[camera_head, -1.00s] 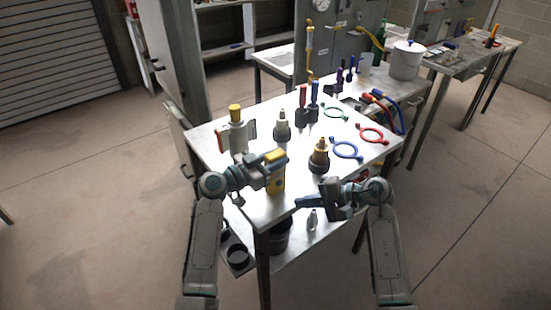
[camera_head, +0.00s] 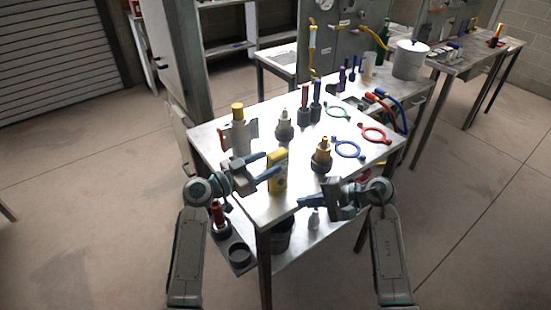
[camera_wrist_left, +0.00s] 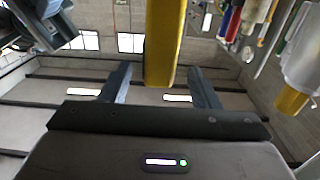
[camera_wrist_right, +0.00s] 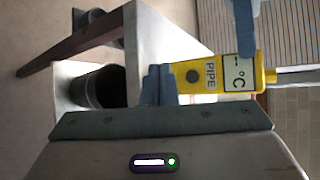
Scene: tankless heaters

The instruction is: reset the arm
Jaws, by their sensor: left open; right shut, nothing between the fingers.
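A yellow pipe thermometer (camera_head: 278,171) stands upright near the table's front edge. My left gripper (camera_head: 267,168) is open just left of it, with fingers pointing at it. In the left wrist view the yellow body (camera_wrist_left: 163,45) shows in the gap between the two spread fingers (camera_wrist_left: 160,85); contact cannot be told. My right gripper (camera_head: 302,201) is shut and empty, lower and to the right of the thermometer. In the right wrist view its closed fingers (camera_wrist_right: 158,84) overlap the thermometer's near end (camera_wrist_right: 205,76), whose label reads PIPE and °C.
The metal table (camera_head: 262,206) also holds a yellow-capped bottle (camera_head: 238,135), brass-topped fittings (camera_head: 321,156), upright screwdrivers and coloured rings (camera_head: 349,149). A white pot (camera_head: 410,60) stands behind.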

